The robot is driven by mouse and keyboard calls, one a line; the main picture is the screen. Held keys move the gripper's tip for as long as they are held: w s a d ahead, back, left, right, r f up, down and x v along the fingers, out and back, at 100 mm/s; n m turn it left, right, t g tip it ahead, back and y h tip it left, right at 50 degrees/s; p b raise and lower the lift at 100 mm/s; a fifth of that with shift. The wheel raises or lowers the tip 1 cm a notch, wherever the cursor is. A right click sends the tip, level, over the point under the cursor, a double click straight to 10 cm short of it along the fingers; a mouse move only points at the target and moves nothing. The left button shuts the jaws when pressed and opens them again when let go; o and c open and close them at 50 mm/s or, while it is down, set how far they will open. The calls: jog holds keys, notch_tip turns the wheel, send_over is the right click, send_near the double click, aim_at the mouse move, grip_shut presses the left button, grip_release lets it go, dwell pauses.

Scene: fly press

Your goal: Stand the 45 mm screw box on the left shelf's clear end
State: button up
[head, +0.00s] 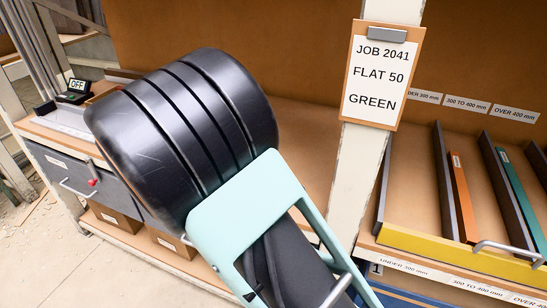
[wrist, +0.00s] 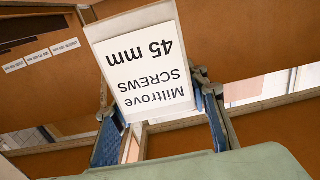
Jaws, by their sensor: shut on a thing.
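The 45 mm screw box (wrist: 145,62) is in the wrist view, its white label reading "Miltrove SCREWS 45 mm" upside down in that picture. My gripper (wrist: 153,88) is shut on the box, with one blue-padded finger at each side. The box appears held clear, with brown panels behind it. In the head view my black and pale green arm fills the middle and hides the gripper and box. I cannot pick out the left shelf or its clear end with certainty in either view.
A post with a job card (head: 375,75) reading "JOB 2041 FLAT 50 GREEN" stands right of my arm. Beyond it is a yellow-fronted tray (head: 440,247) with dividers and orange and green bars. At left are a grey drawer (head: 70,180), an "OFF" display (head: 79,86) and cardboard boxes below.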

jog(key=shift+w+d+f+b, duration=0.15)
jog(key=shift+d+f+b, duration=0.25)
jog(key=shift+d+f, duration=0.95)
jog(key=shift+w+d+f+b, duration=0.1)
jog(key=shift+d+f+b, duration=0.25)
jog(key=shift+d+f, duration=1.05)
jog(key=shift+w+d+f+b, duration=0.15)
jog(key=shift+d+f+b, duration=0.35)
jog(key=shift+f, duration=1.55)
jog(key=shift+d+f, duration=0.1)
jog(key=o, duration=1.5)
jog(key=shift+f, duration=0.1)
jog(key=shift+o, duration=0.2)
jog(key=shift+r, duration=0.25)
jog(key=p+v, duration=0.1)
jog(key=v, duration=1.1)
